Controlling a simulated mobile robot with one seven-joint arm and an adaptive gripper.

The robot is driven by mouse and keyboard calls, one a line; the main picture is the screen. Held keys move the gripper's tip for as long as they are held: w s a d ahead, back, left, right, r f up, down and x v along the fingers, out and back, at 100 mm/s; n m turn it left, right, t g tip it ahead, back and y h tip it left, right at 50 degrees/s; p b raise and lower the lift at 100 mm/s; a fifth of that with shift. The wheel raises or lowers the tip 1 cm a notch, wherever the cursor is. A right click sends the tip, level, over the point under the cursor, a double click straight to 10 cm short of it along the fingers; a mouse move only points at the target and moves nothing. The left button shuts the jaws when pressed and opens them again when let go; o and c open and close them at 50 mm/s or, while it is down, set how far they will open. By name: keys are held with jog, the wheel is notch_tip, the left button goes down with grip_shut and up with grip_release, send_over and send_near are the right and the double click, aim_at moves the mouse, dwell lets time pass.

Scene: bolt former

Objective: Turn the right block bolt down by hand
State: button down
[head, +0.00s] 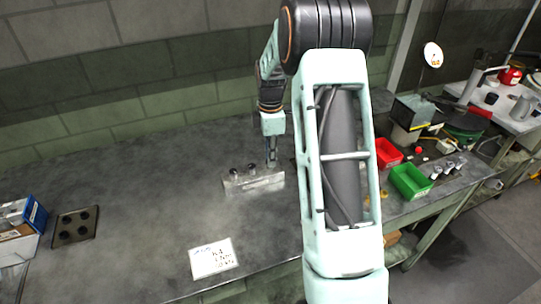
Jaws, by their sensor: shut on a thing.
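A grey metal block (252,183) lies on the dark workbench near the middle. Two dark bolt heads, the left one (233,173) and another (251,168), stand up from its left and middle parts. My gripper (271,161) points down over the right end of the block, with its fingers shut at the right block bolt. That bolt is mostly hidden by the fingers and too small to make out, so how deep it sits cannot be told.
A white note (213,258) lies at the bench front. A dark plate with holes (75,227) and a blue box (24,214) are at the left. Red (384,153) and green (410,181) bins are at the right. The bench around the block is mostly clear.

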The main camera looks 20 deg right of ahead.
jog(key=shift+m, duration=0.4)
